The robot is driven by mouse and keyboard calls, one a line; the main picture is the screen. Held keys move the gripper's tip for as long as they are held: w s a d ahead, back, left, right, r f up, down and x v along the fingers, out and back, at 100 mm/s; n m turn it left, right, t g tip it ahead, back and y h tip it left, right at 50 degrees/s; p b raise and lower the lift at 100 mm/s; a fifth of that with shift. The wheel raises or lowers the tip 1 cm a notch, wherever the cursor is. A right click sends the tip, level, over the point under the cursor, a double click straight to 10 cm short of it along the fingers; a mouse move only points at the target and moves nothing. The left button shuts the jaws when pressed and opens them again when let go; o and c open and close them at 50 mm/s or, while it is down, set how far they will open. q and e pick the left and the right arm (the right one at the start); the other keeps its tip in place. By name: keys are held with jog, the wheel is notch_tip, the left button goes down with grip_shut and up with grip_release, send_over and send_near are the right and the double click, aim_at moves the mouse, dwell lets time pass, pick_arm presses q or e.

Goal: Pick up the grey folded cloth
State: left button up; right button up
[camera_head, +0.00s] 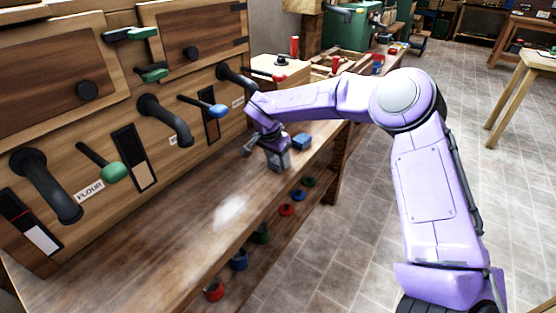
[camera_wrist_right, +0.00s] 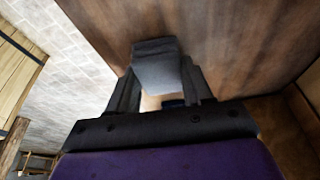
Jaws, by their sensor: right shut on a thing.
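The grey folded cloth (camera_wrist_right: 157,68) shows in the right wrist view as a small dark grey block between the fingers of my right gripper (camera_wrist_right: 161,88). In the head view the cloth (camera_head: 281,161) is a small grey patch under my right gripper (camera_head: 273,152), at the wooden bench top. The gripper is shut on it and partly hides it. I cannot tell whether the cloth still touches the bench. My left gripper is in neither view.
The wooden bench (camera_head: 165,235) is mostly clear in front. A wooden panel with dark pipes (camera_head: 165,117) and levers, including a blue-handled one (camera_head: 218,110), rises behind.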

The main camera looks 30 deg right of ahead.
aim_at(277, 159)
jog(key=shift+r, duration=0.35)
notch_tip(277, 159, up, 3)
jog(key=shift+f, duration=0.1)
jog(key=s+a+r, duration=0.7)
jog(key=s+r, duration=0.2)
jog(key=s, duration=0.2)
jog(key=shift+s+a+r, duration=0.2)
jog(key=shift+s+r, duration=0.05)
jog(key=shift+s, duration=0.15)
